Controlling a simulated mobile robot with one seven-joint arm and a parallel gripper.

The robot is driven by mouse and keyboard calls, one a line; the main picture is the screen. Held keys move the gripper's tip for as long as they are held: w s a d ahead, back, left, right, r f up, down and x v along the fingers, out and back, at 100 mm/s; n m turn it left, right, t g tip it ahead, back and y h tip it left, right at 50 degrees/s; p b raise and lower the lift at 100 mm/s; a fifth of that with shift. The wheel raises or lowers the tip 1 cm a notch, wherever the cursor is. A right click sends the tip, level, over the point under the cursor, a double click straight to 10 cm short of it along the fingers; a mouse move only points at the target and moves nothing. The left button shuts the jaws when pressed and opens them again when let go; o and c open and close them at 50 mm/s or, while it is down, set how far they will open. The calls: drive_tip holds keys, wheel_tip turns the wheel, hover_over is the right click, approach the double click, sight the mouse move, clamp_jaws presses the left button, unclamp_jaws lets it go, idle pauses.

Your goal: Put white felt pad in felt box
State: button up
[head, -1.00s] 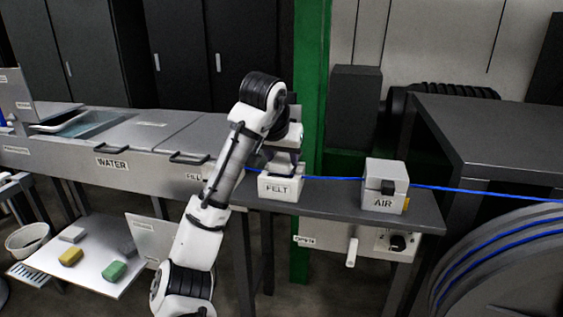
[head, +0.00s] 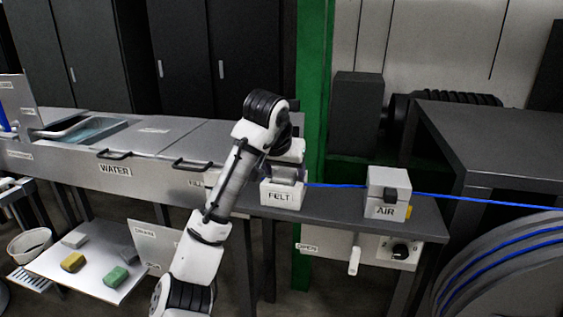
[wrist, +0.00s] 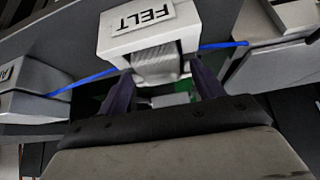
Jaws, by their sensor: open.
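The white felt box (head: 282,203), labelled FELT, stands on the dark bench and the blue cable runs through it. In the wrist view the box (wrist: 183,28) appears upside down. A pale grey ribbed piece (wrist: 154,62) sits at the box's opening; it looks like the white felt pad, though I cannot be sure. My gripper (wrist: 162,73) is open, its two dark fingers on either side of this piece. Whether they touch it I cannot tell. In the head view my gripper (head: 287,173) is right at the top of the box, partly hidden by my arm.
The AIR box (head: 388,186) stands to the right on the same cable. A metal WATER unit (head: 60,160) with handles is at left. A low tray (head: 100,285) holds several coloured blocks. A green post (head: 313,100) rises behind the bench. A cable reel is at far right.

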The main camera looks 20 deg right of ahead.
drive_tip(key=v, duration=1.2)
